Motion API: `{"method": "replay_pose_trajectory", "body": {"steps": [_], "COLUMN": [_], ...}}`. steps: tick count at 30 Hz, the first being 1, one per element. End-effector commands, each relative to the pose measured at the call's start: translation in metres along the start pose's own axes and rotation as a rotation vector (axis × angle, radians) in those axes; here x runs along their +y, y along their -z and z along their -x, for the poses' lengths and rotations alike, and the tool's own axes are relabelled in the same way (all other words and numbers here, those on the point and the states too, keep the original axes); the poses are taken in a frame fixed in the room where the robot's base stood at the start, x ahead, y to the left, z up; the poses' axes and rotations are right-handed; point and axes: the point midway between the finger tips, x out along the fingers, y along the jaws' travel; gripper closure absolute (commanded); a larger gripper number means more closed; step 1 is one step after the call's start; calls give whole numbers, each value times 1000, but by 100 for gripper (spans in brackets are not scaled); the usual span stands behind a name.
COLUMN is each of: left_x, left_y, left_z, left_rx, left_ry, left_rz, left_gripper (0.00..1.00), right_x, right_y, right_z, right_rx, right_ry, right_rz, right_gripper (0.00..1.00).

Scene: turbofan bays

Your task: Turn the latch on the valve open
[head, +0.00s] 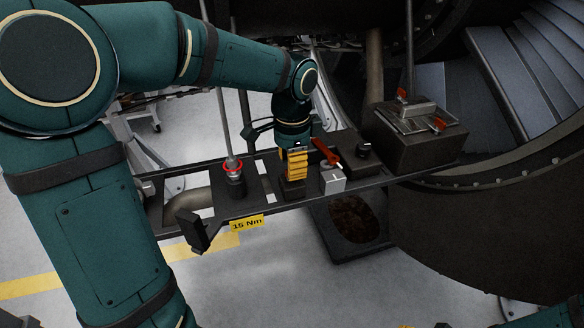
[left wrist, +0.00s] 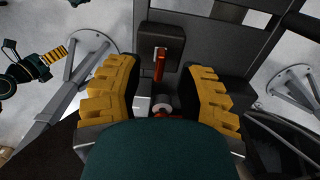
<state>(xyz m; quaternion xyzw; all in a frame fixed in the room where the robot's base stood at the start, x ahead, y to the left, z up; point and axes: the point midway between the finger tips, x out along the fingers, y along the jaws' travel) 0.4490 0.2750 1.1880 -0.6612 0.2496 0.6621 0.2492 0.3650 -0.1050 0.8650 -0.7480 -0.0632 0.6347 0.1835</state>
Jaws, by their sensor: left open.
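The valve (head: 333,180) is a small light grey block on the dark rail, with a red-orange latch (head: 325,152) slanting up to the left from it. My left gripper (head: 296,166) points down just left of the valve in the head view, its yellow fingers close to the latch. I cannot tell whether a finger touches. A yellow-fingered gripper (left wrist: 52,56), apparently my right, shows at the left edge there; its jaw opening is unclear.
A dark block with a black knob (head: 364,147) stands right of the valve. Beyond it is a dark box (head: 420,148) with orange latches. A red-ringed fitting (head: 233,167) stands left on the rail. A yellow "15 Nm" label (head: 247,223) hangs on the front edge.

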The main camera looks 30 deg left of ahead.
Motion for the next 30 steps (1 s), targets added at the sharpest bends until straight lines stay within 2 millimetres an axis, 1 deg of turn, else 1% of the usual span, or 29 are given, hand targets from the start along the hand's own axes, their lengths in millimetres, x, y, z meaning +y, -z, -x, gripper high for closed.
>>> {"method": "replay_pose_trajectory", "body": {"steps": [3, 9, 12, 15, 21, 30], "left_x": [-1, 0, 0, 0, 1, 1], "left_y": [1, 1, 1, 0, 0, 0], "left_z": [25, 65, 81, 92, 102, 102], "left_rx": [5, 3, 3, 2, 0, -1], "left_ry": [4, 3, 2, 1, -1, -1], "left_rz": [1, -2, -1, -2, -2, -2], "left_gripper": [62, 62, 62, 62, 62, 62], "right_x": [0, 0, 0, 0, 0, 0], "right_y": [0, 0, 0, 0, 0, 0], "right_z": [0, 0, 0, 0, 0, 0], "right_rx": [0, 0, 0, 0, 0, 0], "right_ry": [0, 0, 0, 0, 0, 0], "right_rz": [0, 0, 0, 0, 0, 0], "right_gripper": [53, 53, 53, 53, 53, 53]}}
